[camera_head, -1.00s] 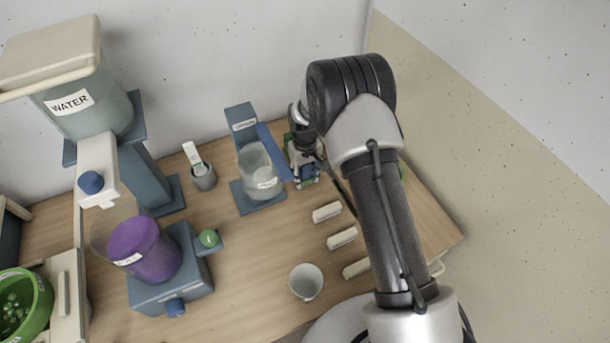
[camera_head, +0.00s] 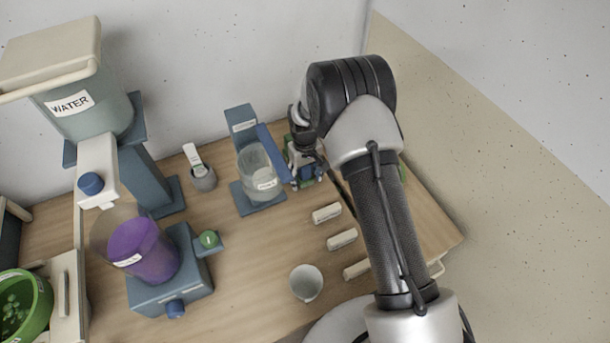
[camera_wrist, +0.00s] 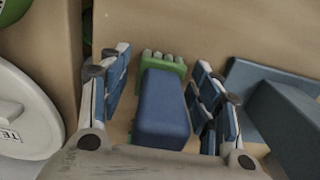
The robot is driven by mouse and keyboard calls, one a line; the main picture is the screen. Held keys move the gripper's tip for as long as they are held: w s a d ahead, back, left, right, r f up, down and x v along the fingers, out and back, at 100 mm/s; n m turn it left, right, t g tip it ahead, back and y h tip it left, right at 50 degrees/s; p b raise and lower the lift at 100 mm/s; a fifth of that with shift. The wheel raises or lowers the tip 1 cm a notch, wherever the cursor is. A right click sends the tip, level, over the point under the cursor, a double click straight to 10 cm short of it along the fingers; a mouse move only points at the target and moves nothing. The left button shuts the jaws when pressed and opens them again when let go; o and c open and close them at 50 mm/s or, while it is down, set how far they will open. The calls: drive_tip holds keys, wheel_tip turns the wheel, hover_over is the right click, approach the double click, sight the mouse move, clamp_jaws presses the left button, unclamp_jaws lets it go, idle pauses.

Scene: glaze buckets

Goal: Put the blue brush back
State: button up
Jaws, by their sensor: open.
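In the wrist view, a blue block-like piece (camera_wrist: 162,108), likely the blue brush, lies between the two fingers of my gripper (camera_wrist: 160,95). A green part with several rounded knobs (camera_wrist: 163,60) shows at its far end. I cannot tell whether they are one thing. The fingers stand apart on either side with gaps to the blue piece. In the head view my gripper (camera_head: 304,172) is low over the table, right of a clear jar, and my arm partly hides it. A long blue bar (camera_head: 273,152) leans beside the jar; I cannot tell whether it is the brush.
The clear jar (camera_head: 257,172) stands on a blue-grey stand (camera_head: 240,117) close left of my gripper. A small grey cup (camera_head: 203,179), a purple bucket (camera_head: 146,252) and a WATER tank (camera_head: 85,112) are farther left. Pale blocks (camera_head: 327,213) and a white cup (camera_head: 306,282) are in front.

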wheel_tip(320, 180, up, 12)
drive_tip(key=p, duration=0.3)
drive_tip(key=shift+r, duration=0.25)
drive_tip(key=s+d+r+m+t, duration=0.15)
drive_tip(key=s+r, duration=0.25)
drive_tip(key=r, duration=0.4)
drive_tip(key=s+d+r, duration=0.3)
drive_tip(key=s+r, duration=0.2)
drive_tip(key=r, duration=0.3)
drive_tip(key=s+d+r+m+t, duration=0.1)
drive_tip(key=s+d+r, duration=0.25)
drive_tip(key=r, duration=0.45)
drive_tip(key=s+d+r+m+t, duration=0.1)
drive_tip(key=s, duration=0.9)
drive_tip(key=s+d+r+m+t, duration=0.1)
drive_tip(key=s+d+r, duration=0.1)
drive_tip(key=s, duration=0.8)
drive_tip(key=shift+s+d, duration=0.15)
drive_tip(key=shift+d, duration=0.1)
